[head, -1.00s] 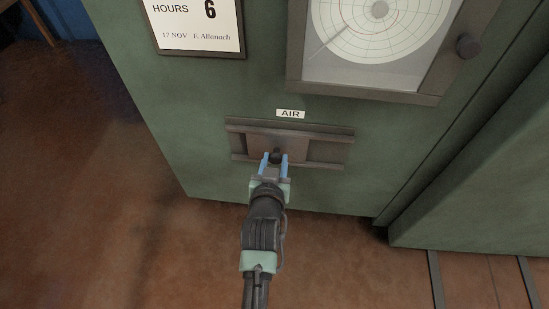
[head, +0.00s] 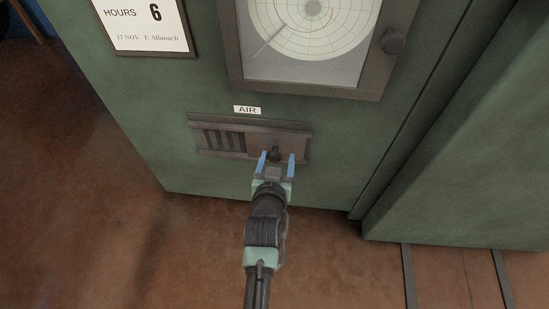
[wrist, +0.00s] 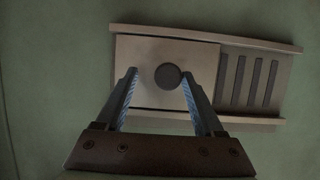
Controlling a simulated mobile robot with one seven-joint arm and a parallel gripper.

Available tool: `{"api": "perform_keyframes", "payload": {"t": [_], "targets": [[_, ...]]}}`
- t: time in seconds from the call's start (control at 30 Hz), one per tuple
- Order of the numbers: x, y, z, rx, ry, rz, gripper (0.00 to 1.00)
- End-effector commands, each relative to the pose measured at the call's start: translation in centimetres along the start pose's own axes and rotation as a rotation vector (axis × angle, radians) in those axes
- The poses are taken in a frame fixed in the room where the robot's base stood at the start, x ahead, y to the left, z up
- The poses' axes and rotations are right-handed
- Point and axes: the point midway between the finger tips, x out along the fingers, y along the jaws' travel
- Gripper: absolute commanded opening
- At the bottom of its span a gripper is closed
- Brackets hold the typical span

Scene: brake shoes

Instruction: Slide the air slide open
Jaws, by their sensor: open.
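The air slide (head: 260,140) is a dark metal plate in a railed frame under the AIR label (head: 247,110) on a green cabinet. The plate stands at the right part of the frame in the head view, and dark vertical slots (head: 222,139) show to its left. In the wrist view the plate (wrist: 145,60) is at left and the slots (wrist: 248,80) at right. A round dark knob (wrist: 168,76) sits on the plate. My gripper (head: 277,163) is open, its blue fingers on either side of the knob with gaps visible.
Above is a framed round chart (head: 305,30) with a side knob (head: 393,41). An HOURS 6 card (head: 146,25) hangs at upper left. A green panel (head: 465,140) stands out at right, with floor rails below it. The brown floor (head: 80,200) is clear at left.

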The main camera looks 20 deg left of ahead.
Motion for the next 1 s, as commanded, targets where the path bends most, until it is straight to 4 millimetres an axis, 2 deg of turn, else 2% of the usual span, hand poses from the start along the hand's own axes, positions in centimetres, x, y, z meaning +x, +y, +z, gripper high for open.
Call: {"api": "perform_keyframes", "payload": {"t": [0.23, 0.37, 0.47, 0.8, 1.0], "targets": [[-0.1, -0.3, 0.0, -0.001, 0.001, -0.006, 0.7], [-1.0, -0.4, -0.1, -0.001, -0.001, -0.007, 0.7], [-2.5, -0.4, -0.3, 0.0, -0.001, -0.007, 0.7], [-9.4, -0.2, -0.2, 0.0, -0.002, -0.004, 0.7], [-12.0, -0.1, -0.1, 0.0, -0.001, -0.003, 0.7]]}}
